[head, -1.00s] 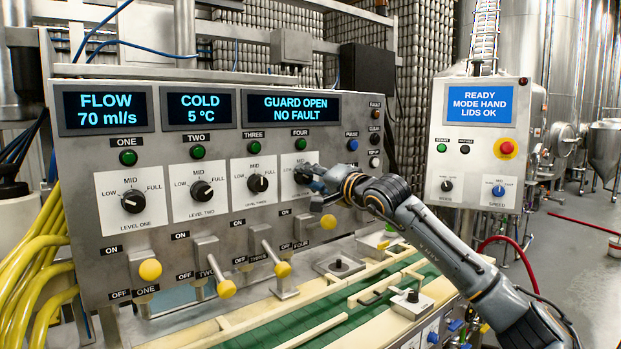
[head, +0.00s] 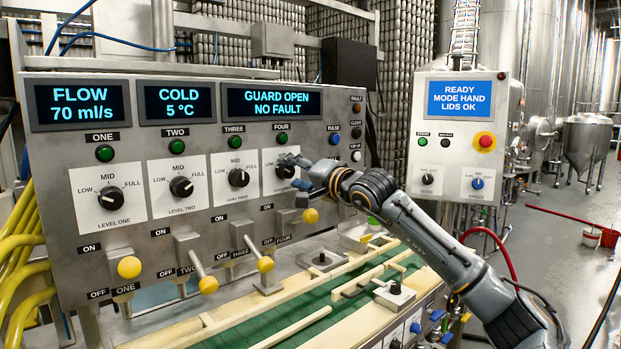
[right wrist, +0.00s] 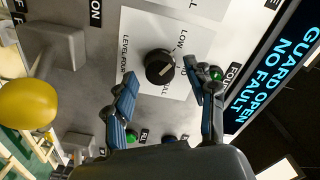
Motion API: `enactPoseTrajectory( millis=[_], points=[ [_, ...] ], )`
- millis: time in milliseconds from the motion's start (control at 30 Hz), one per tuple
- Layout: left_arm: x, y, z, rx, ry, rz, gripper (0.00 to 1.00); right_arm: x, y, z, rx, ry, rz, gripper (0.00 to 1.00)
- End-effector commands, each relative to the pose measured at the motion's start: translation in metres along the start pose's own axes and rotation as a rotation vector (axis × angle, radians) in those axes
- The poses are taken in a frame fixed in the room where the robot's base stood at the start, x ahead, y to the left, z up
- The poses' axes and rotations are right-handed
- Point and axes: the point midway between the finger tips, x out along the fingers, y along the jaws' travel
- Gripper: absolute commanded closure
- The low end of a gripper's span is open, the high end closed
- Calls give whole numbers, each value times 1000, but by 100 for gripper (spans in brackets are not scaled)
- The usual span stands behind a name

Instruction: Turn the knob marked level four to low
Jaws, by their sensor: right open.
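The level four knob (right wrist: 159,67) is black, on a white plate lettered LEVEL FOUR, LOW and FULL, in the right wrist view. In the head view the same knob (head: 285,171) is partly covered by my right gripper (head: 298,172). In the right wrist view my right gripper (right wrist: 163,93) is open and empty. Its fingers lie to either side of the knob in the picture; I cannot tell whether they touch it. My left gripper is not in view.
Knobs one (head: 110,198), two (head: 181,187) and three (head: 238,178) stand left of it. A yellow-tipped lever (head: 311,215) sticks out just below my gripper. A green conveyor (head: 270,318) runs below the panel. A second control box (head: 455,140) stands to the right.

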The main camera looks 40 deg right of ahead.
Motion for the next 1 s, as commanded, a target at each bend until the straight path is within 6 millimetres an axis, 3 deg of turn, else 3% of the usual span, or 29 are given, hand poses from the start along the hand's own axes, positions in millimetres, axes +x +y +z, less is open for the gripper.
enactPoseTrajectory(
  millis=[300, 500, 700, 1000],
  points=[
    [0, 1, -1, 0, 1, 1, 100, -66, 3, 0, -6, 1, 6, 44],
    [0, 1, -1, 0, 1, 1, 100, -93, 2, 0, -5, 1, 6, 44],
    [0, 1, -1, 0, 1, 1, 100, -105, 1, 2, -3, -3, 4, 44],
    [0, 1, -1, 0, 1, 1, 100, -107, 0, 2, -1, -3, 2, 44]
  ],
)
